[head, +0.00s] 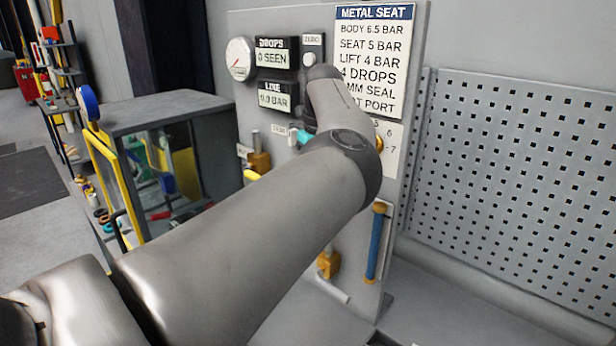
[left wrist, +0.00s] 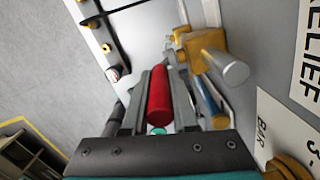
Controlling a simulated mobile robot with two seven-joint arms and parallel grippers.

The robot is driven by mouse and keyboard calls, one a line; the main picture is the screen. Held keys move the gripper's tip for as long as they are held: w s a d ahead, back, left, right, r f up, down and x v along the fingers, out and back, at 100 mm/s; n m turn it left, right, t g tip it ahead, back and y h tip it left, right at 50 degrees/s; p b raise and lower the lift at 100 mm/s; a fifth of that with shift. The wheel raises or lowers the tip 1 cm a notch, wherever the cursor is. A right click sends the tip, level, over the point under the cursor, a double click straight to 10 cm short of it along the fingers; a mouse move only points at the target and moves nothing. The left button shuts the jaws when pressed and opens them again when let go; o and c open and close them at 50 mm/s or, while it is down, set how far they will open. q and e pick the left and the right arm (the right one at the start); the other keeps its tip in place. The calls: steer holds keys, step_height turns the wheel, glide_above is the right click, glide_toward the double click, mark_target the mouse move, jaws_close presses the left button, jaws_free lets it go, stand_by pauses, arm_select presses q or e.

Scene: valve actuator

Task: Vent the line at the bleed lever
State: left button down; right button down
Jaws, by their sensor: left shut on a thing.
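In the left wrist view, my left gripper (left wrist: 158,92) is shut on a red cylindrical handle (left wrist: 158,95), which lies lengthwise between its fingers. The red handle looks like a lever grip; its label does not show, so I cannot confirm it is the bleed lever. In the head view, my left arm crosses in front of the grey valve panel (head: 228,60) and hides the handle and the fingers. The LINE display (head: 278,101) shows a BAR reading whose first digit is unclear. The DROPS display (head: 272,58) reads 0 SEEN. My right gripper is not in view.
A round gauge (head: 239,58) and a METAL SEAT sign (head: 375,60) are on the panel. Brass fittings (left wrist: 195,50) and a blue tube (head: 377,242) lie close by. A grey cabinet (head: 165,105) stands left, a perforated board (head: 515,180) right.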

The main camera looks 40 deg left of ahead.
arm_select(q)
steer(key=shift+a, duration=0.1)
stand_by(0.3)
steer(key=c, duration=0.7)
jaws_free()
steer(key=r, duration=0.3)
steer(key=r+b, duration=0.1)
steer(key=r, duration=0.2)
steer(key=shift+d+r, duration=0.2)
steer(key=shift+r, duration=0.15)
steer(key=r, duration=0.2)
steer(key=r+p, duration=0.1)
steer(key=r, duration=0.2)
steer(key=r+p, duration=0.1)
steer(key=r, duration=0.1)
steer(key=shift+d+r, duration=0.2)
steer(key=shift+d, duration=0.05)
steer(key=shift+r+p, duration=0.3)
steer(key=shift+r, duration=0.25)
